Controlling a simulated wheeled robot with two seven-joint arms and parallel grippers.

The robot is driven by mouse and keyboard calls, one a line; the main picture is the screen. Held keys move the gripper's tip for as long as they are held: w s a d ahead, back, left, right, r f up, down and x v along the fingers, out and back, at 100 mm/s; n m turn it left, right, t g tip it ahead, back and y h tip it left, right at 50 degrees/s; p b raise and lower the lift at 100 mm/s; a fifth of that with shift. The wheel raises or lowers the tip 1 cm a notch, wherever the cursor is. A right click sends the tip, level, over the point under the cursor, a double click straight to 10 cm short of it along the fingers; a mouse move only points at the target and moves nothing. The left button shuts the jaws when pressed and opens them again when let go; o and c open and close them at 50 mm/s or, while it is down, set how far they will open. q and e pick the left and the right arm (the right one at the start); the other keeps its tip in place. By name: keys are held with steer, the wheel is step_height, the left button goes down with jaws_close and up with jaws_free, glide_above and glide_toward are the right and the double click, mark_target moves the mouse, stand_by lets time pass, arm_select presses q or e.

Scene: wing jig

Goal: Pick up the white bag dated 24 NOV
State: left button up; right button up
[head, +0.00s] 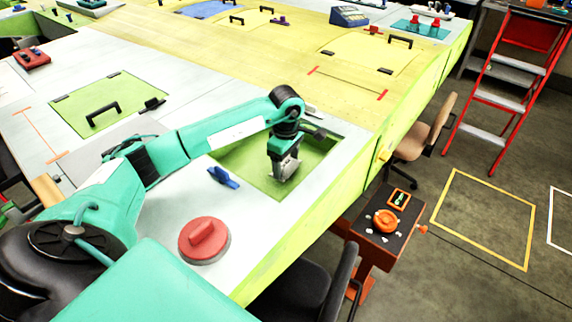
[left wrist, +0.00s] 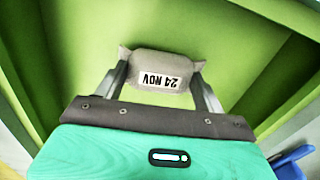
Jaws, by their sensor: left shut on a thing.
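In the left wrist view the white bag (left wrist: 160,66) looks greyish white, and its label reads 24 NOV, upside down in the picture. My left gripper (left wrist: 162,80) has one finger on each side of the bag and is shut on it. In the head view my left gripper (head: 285,172) reaches down into the green recess (head: 240,160) in the wing top. There the bag is mostly hidden by the gripper. I cannot tell if the bag touches the recess floor. My right gripper is not in view.
The recess walls stand close around my left gripper. A blue clamp (head: 223,177) lies at the recess's left edge. A red round object with a handle (head: 204,240) sits nearer on the white surface. A closed green hatch (head: 107,103) is at left. A small dark cart (head: 385,225) stands beyond the wing's edge.

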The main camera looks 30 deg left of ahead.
mark_target(286, 163)
arm_select(q)
step_height(286, 163, up, 19)
steer(key=b, duration=0.3)
steer(key=shift+r, duration=0.15)
stand_by(0.4)
